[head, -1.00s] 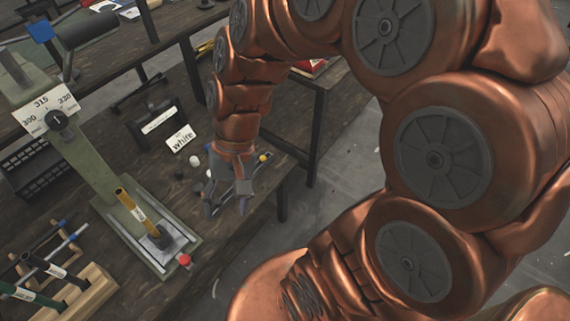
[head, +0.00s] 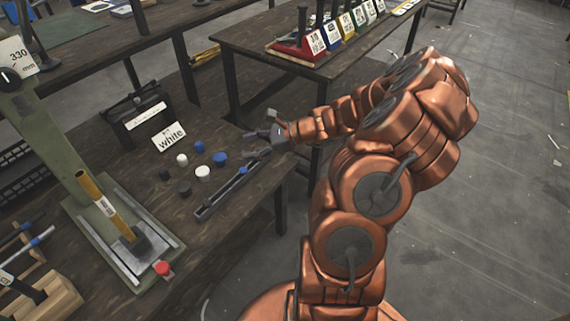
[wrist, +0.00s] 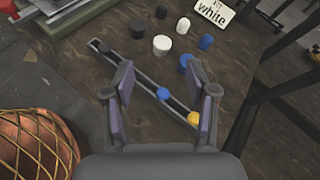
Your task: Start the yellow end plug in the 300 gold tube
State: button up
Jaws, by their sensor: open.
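The yellow end plug (wrist: 194,118) sits at one end of a narrow dark rail (wrist: 150,85), near my right finger in the wrist view. In the head view my gripper hides it. My gripper (wrist: 158,82) is open and empty above the rail; in the head view it hovers at the rail's far end (head: 252,146). A gold tube (head: 98,195) with a white label stands tilted in the green press (head: 65,150), its lower end in a dark block. The label is too small to read.
A blue plug (wrist: 162,93) sits mid-rail. Several loose white, blue and black plugs (head: 203,172) lie beside it, near a "white" card (head: 169,137). A red button (head: 162,268) is at the press base. Wooden tube holders (head: 50,300) stand front left.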

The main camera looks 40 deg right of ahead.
jog(key=d+f+m+t+h+b, duration=0.1)
jog(key=d+f+m, duration=0.1)
jog(key=d+f, duration=0.1)
jog(key=d+f+m+h, duration=0.1)
jog(key=d+f+m, duration=0.1)
jog(key=d+f, duration=0.1)
jog(key=s+d+f+m+t+h+b, duration=0.1)
jog(key=d+f+m, duration=0.1)
jog(key=d, duration=0.3)
jog(key=shift+s+d+f+t+b, duration=0.1)
jog(key=shift+f+t+b, duration=0.2)
jog(key=shift+f, duration=0.5)
jog(key=shift+b+x, duration=0.85)
jog(key=shift+x, duration=3.05)
jog(key=shift+r, duration=0.1)
jog(key=shift+c, duration=0.2)
grip_shut()
